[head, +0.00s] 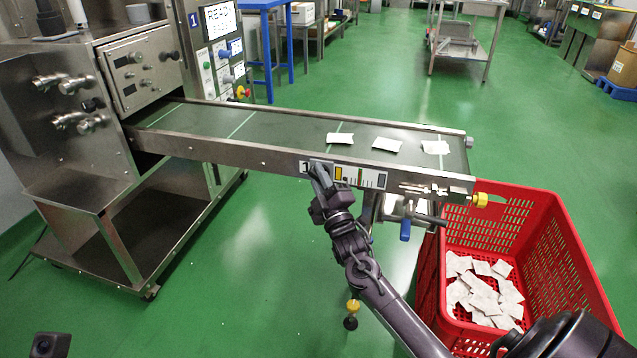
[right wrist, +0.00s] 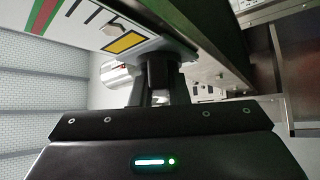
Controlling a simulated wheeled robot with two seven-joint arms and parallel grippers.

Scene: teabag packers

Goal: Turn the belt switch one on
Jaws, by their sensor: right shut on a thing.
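The conveyor belt (head: 270,125) runs from the steel machine toward the red crate. On its front rail is a label strip (head: 360,177) with yellow, red and green marks and a "1" at its left end. My right gripper (head: 318,168) is at that left end, shut on the small dark switch. In the right wrist view the fingers (right wrist: 158,88) close on the dark switch (right wrist: 160,70) beside the yellow square. The fingers mostly hide the switch, so its turned position cannot be told. My left gripper does not show.
Three white teabags (head: 387,145) lie on the belt. A red crate (head: 580,250) with several teabags stands below the belt's right end. A yellow knob (head: 480,199) and blue handle (head: 405,230) stick out near there.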

